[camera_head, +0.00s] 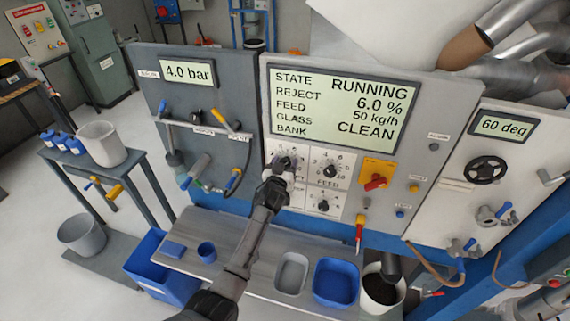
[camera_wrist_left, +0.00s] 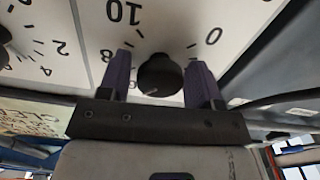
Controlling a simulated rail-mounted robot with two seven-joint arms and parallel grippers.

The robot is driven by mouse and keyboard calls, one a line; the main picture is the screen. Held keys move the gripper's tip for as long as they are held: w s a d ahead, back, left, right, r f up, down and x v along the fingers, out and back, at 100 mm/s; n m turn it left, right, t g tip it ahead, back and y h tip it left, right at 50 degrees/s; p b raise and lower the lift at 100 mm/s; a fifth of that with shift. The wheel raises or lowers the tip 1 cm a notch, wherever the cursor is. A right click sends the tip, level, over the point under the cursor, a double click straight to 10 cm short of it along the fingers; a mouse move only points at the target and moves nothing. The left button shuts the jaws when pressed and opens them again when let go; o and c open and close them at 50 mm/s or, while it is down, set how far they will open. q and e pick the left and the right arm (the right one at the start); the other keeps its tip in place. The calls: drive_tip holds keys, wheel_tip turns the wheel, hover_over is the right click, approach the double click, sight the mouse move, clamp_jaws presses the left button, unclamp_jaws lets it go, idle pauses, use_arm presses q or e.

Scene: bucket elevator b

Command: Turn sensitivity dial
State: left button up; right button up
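A panel of dials sits below the large display. The dial at its upper left is mostly hidden behind my left gripper (camera_head: 284,163) in the head view; its name label cannot be read. In the left wrist view this dial is a round black knob (camera_wrist_left: 160,75) on a white plate with inverted scale numbers. The purple fingers of my left gripper (camera_wrist_left: 159,82) are open on either side of the knob. A gap shows on the left; I cannot tell whether the right finger touches. My right gripper is not in view.
The FEED dial (camera_head: 330,171) sits just right of my gripper, with another small dial (camera_head: 323,205) below. A red-handled switch on a yellow plate (camera_head: 377,174) is farther right. The display (camera_head: 340,107) reads RUNNING. Grey and blue trays (camera_head: 335,283) stand on the shelf below.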

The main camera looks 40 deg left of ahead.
use_arm(q)
drive_tip(key=shift+o, duration=0.9)
drive_tip(key=shift+s, duration=0.1)
drive_tip(key=b+v, duration=0.1)
drive_tip(key=v, duration=1.2)
drive_tip(key=shift+s+b, duration=0.3)
drive_tip(key=shift+b, duration=0.1)
drive_tip(key=shift+d, duration=0.15)
